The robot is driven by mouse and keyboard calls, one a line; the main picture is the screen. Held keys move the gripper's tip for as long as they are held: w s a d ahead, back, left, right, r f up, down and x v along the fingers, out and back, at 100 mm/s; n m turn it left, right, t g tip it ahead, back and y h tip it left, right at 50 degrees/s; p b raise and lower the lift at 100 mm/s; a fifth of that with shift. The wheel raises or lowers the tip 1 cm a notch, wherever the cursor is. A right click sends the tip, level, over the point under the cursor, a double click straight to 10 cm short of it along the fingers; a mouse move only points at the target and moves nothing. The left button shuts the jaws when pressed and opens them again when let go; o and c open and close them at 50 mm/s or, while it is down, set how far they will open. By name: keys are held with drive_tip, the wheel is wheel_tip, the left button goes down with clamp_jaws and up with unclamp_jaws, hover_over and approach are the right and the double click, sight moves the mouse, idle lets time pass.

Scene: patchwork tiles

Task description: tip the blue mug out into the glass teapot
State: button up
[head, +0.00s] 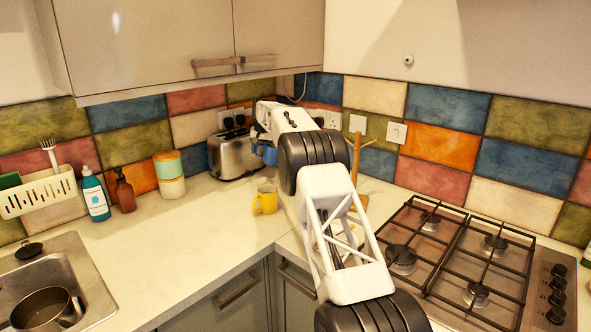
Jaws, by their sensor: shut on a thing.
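The blue mug (267,155) shows as a small patch of blue under the end of my arm, in front of the toaster. My gripper (262,138) is shut on it and holds it above the counter. The fingers are small and partly hidden, and the mug's tilt and contents cannot be told. I cannot clearly make out the glass teapot; my arm covers much of the counter corner.
A yellow mug (265,199) stands on the counter below the blue one. A toaster (235,156) is behind, a wooden stand (356,160) right of my arm. The hob (455,260) fills the right; the left counter is clear in front.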

drive_tip(key=shift+w+a+f+g+h, duration=0.35)
drive_tip(key=shift+a+f+g+h, duration=0.2)
drive_tip(key=shift+f+h, duration=0.2)
drive_tip(key=shift+f, duration=0.1)
idle(1.0)
